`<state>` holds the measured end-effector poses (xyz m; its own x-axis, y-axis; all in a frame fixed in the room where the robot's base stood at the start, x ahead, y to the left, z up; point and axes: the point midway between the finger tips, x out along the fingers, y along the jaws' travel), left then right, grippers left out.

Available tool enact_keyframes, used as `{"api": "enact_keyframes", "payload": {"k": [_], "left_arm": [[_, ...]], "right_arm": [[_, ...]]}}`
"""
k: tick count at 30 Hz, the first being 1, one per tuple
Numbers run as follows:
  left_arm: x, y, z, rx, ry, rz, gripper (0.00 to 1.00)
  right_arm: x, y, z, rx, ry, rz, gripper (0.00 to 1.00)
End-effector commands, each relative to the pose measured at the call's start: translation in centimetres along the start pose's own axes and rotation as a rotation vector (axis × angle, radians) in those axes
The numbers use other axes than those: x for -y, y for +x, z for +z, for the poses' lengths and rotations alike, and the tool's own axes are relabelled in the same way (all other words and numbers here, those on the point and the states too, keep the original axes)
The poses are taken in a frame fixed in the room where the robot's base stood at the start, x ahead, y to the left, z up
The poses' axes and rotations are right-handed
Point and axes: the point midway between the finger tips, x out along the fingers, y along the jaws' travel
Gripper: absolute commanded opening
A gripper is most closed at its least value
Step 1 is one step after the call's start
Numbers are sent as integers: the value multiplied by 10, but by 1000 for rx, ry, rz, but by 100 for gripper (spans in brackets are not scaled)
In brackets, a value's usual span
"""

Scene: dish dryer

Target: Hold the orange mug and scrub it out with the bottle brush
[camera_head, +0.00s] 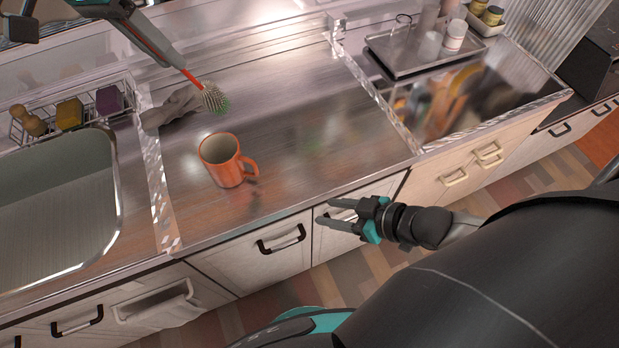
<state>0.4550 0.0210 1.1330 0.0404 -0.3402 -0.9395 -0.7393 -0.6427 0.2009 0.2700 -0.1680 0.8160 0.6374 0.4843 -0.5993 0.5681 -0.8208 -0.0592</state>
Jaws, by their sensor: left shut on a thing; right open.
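The orange mug (222,162) stands upright on the steel counter, with its handle to the right and its mouth open upward. The bottle brush (213,98) has a red-orange handle and a bristled head with green at its tip. My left gripper (160,52) is shut on the brush handle at the upper left. The brush head hangs behind the mug, apart from it. My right gripper (336,213) is open and empty, right of the mug and in front of the counter's front drawers.
A crumpled grey cloth (172,108) lies behind the mug. A sink (62,262) is at left, with a wire rack (18,128) of sponges behind it. A metal tray (402,68) with cups and a second basin (425,138) are at right. The counter right of the mug is clear.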

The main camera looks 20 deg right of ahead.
Motion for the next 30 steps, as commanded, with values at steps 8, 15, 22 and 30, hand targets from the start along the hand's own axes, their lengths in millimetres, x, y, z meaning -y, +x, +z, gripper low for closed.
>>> {"api": "enact_keyframes", "payload": {"k": [8, 15, 22, 30], "left_arm": [[0, 0, 0, 0, 0, 0, 0], [0, 0, 0, 0, 0, 0, 0], [0, 0, 0, 0, 0, 0, 0], [0, 0, 0, 0, 0, 0, 0]], "right_arm": [[10, -5, -90, -223, -78, -38, 48], [9, 3, -103, -253, -89, -35, 48], [10, 30, -110, -254, -89, -35, 48], [12, 68, -119, -252, -87, -35, 48]]}}
